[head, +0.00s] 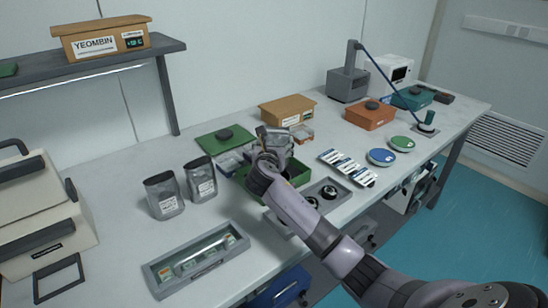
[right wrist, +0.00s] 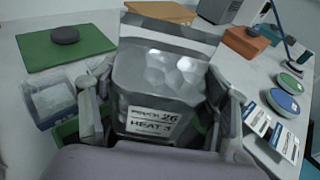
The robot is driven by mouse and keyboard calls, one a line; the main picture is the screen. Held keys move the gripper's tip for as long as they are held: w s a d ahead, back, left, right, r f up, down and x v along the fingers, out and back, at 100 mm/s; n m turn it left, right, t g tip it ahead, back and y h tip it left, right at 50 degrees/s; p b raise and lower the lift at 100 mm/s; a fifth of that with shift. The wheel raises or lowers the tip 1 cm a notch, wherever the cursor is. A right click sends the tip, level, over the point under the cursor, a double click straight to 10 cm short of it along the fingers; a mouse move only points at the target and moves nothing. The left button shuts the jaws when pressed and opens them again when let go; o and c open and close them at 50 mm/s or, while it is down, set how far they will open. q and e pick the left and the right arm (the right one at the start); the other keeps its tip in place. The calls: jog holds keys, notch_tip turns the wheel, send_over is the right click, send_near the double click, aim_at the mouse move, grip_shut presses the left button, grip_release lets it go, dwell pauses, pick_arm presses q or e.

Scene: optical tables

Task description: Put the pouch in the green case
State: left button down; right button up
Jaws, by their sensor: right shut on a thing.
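My right gripper (head: 272,150) is above the green case (head: 301,172), whose open top it partly covers. In the right wrist view the gripper (right wrist: 160,115) is shut on a grey, clear-fronted pouch (right wrist: 158,85) with a white label, held upright between its fingers. Parts of the green case (right wrist: 66,131) show below and beside the pouch; its inside is mostly hidden. The green lid (head: 225,140) with a dark knob lies on the table behind; it also shows in the right wrist view (right wrist: 88,50). My left gripper is not in view.
Two grey pouches (head: 163,196) (head: 201,180) stand left of the case. A grey tray (head: 167,285) lies in front. White labelled packs (head: 347,166), blue (head: 381,157) and green discs (head: 402,144) are to the right. Brown (head: 287,110) and orange boxes (head: 370,116) stand behind.

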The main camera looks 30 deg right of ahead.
notch_tip(320, 180, down, 4)
jog(key=shift+f, duration=0.25)
jog(key=o, duration=1.8)
jog(key=shift+f, duration=0.1)
jog(key=shift+r, duration=0.2)
jog(key=v, duration=1.2)
